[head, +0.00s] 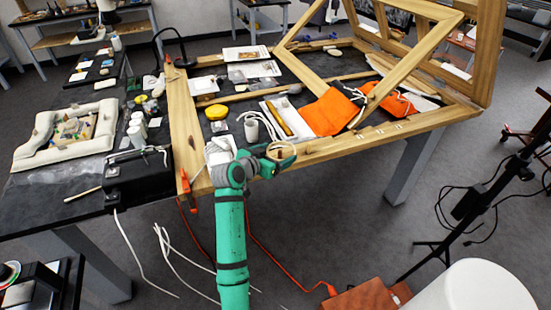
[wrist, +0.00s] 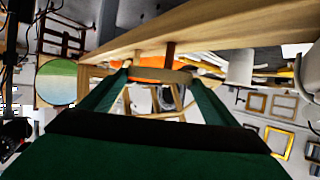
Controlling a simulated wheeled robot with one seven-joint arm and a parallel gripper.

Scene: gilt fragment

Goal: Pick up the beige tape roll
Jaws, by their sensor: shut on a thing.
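The beige tape roll (head: 291,160) shows in the head view as a ring at the front wooden rail of the table. My gripper (head: 272,160) reaches it from the left. In the wrist view the roll (wrist: 160,76) is a beige band between the two green fingers of my gripper (wrist: 158,80). The fingers are shut on it. In the head view my wrist hides part of the rail, and whether the roll touches the rail cannot be told.
The worktable's wooden rail (head: 350,142) runs close by. Behind it lie orange cloths (head: 330,112), a white mug (head: 251,127), a tray with a brush (head: 281,118) and a yellow round tin (head: 217,112). A large wooden frame (head: 435,40) leans over the table's right side.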

